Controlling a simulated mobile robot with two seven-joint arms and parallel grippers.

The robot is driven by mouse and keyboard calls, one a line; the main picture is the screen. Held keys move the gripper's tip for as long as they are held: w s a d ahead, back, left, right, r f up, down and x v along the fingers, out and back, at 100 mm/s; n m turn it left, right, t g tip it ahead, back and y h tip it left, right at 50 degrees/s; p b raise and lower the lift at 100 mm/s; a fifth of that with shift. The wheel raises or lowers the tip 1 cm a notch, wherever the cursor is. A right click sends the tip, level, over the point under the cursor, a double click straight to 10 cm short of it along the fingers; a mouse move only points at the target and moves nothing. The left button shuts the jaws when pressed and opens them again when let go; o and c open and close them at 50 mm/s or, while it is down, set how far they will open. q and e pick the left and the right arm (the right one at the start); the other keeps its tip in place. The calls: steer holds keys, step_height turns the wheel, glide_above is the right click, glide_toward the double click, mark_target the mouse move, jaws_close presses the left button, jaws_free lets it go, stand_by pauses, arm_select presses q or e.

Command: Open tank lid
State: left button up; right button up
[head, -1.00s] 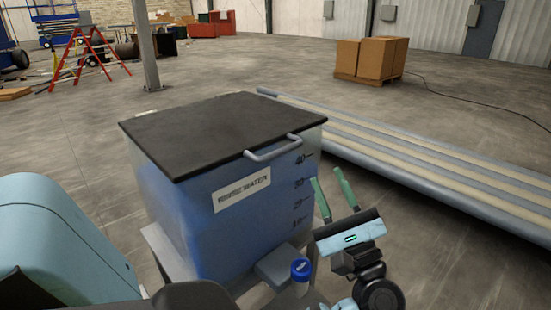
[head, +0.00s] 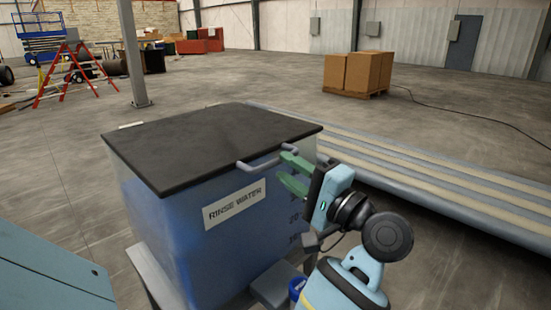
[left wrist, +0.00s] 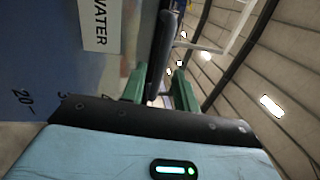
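The rinse water tank (head: 165,225) is a translucent blue box with a flat black lid (head: 210,145), which lies closed on top. A grey bar handle (head: 262,164) sticks out from the lid's front edge. My left gripper (head: 284,169) is at the right end of this handle, turned sideways, with its green fingers apart, one above the other. In the left wrist view, the handle (left wrist: 163,45) runs toward the gap between the open fingers (left wrist: 158,88). I cannot tell whether they touch it. My right gripper is not in view.
A blue-capped part (head: 297,287) sits low beside the tank, partly behind my left arm. Long grey and cream panels (head: 420,170) lie on the floor to the right. Boxes on a pallet (head: 352,72) stand farther back. A post (head: 131,55) rises behind the tank; open floor lies between.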

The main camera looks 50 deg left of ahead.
mark_target(279, 163)
arm_select(q)
steer(key=shift+p+x, duration=0.35)
steer(key=shift+x, duration=1.65)
steer(key=shift+c, duration=0.2)
jaws_close()
